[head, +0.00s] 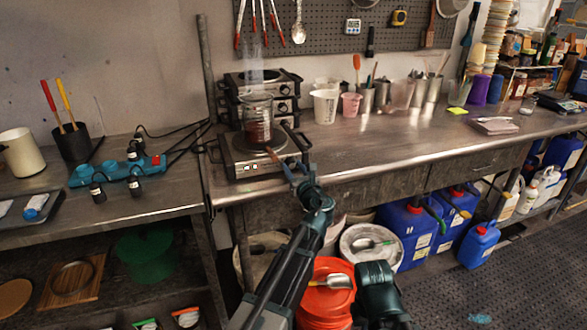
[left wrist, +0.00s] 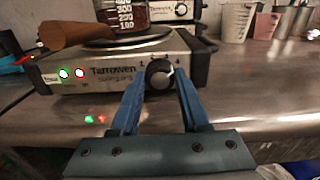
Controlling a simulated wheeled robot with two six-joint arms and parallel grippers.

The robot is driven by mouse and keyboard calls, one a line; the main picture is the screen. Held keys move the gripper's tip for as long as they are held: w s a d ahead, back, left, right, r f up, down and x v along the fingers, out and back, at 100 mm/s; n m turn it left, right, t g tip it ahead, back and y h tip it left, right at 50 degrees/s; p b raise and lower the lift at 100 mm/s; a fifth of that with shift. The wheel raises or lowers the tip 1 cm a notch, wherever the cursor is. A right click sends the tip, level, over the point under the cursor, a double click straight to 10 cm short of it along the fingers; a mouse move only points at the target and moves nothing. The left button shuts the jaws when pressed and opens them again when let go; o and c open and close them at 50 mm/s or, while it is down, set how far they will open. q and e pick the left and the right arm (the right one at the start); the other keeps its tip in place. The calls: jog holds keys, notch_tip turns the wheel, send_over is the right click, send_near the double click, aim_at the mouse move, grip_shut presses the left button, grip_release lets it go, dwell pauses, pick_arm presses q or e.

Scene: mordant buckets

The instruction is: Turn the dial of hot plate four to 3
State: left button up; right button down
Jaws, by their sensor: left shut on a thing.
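The front hot plate (head: 238,168) is a steel box on the near left edge of the steel bench; its front also shows in the left wrist view (left wrist: 110,80). I cannot read a number four on it. Its black dial (left wrist: 159,73) has a white mark pointing to the upper right; the printed numbers around it are partly hidden and small. My left gripper (head: 293,168) reaches the front right of the plate, its blue fingers (left wrist: 160,85) shut on both sides of the dial. A beaker of dark red liquid (head: 257,125) stands on top. My right gripper's fingers are out of sight.
Green and red lights glow on the panel. More hot plates (head: 285,88) are stacked behind. A white cup (head: 326,106) and pink cup (head: 350,105) stand to the right; the bench front there is clear.

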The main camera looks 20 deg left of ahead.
pick_arm(q)
grip_shut()
jog(key=n, duration=0.3)
jog(key=shift+n, duration=2)
jog(key=o, duration=0.9)
grip_release()
jog(key=shift+o, duration=0.2)
